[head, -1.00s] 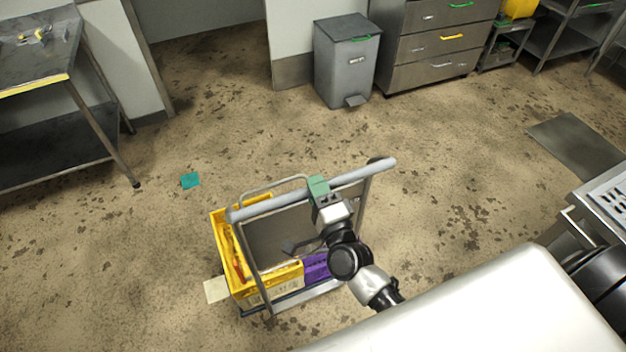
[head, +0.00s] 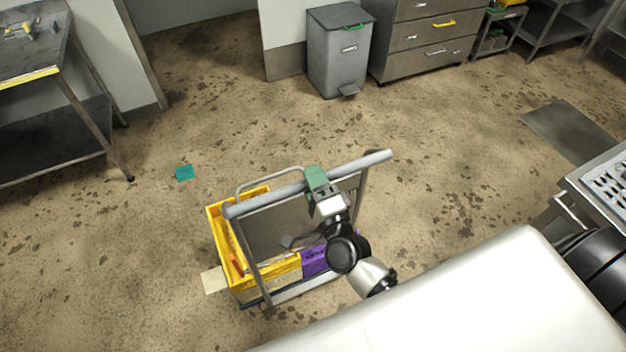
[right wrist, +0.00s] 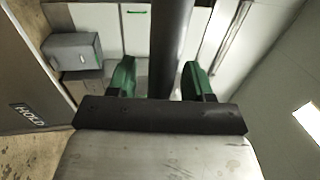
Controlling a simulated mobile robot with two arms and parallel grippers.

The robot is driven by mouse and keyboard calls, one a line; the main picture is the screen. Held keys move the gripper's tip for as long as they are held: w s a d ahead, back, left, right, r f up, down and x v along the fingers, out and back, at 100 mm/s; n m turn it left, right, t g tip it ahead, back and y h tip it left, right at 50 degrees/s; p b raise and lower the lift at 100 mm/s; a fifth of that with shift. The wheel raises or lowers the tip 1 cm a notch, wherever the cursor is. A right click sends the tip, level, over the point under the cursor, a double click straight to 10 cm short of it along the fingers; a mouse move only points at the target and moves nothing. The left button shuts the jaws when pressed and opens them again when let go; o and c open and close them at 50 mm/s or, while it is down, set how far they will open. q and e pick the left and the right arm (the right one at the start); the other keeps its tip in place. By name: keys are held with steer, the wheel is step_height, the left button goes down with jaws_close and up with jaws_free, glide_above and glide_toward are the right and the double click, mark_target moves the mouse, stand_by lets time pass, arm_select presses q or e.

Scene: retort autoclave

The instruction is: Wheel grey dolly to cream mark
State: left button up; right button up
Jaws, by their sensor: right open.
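The grey dolly (head: 282,292) stands on the floor at lower centre in the head view, with a yellow crate (head: 222,236) and a purple crate (head: 315,261) on its deck. Its grey push bar (head: 262,203) crosses above them. The cream mark (head: 214,281) lies on the floor at the dolly's left side, partly covered by the crate and dolly. My right gripper (head: 317,183) is at the push bar. In the right wrist view the bar (right wrist: 171,50) runs between its two green fingers (right wrist: 158,80), which stand apart with gaps. My left gripper is out of view.
A teal mark (head: 185,172) lies on the floor up and left of the dolly. A steel table (head: 60,80) stands at left. A grey pedal bin (head: 338,55) and a drawer cabinet (head: 425,40) stand at the back. Floor between them and the dolly is clear.

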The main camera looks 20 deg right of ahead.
steer(key=shift+s+f, duration=0.2)
steer(key=shift+s, duration=0.25)
steer(key=s+f+b, duration=0.1)
steer(key=s+b, duration=0.2)
steer(key=s, duration=0.6)
steer(key=shift+s+d+f, duration=0.2)
steer(key=shift+s+f, duration=0.15)
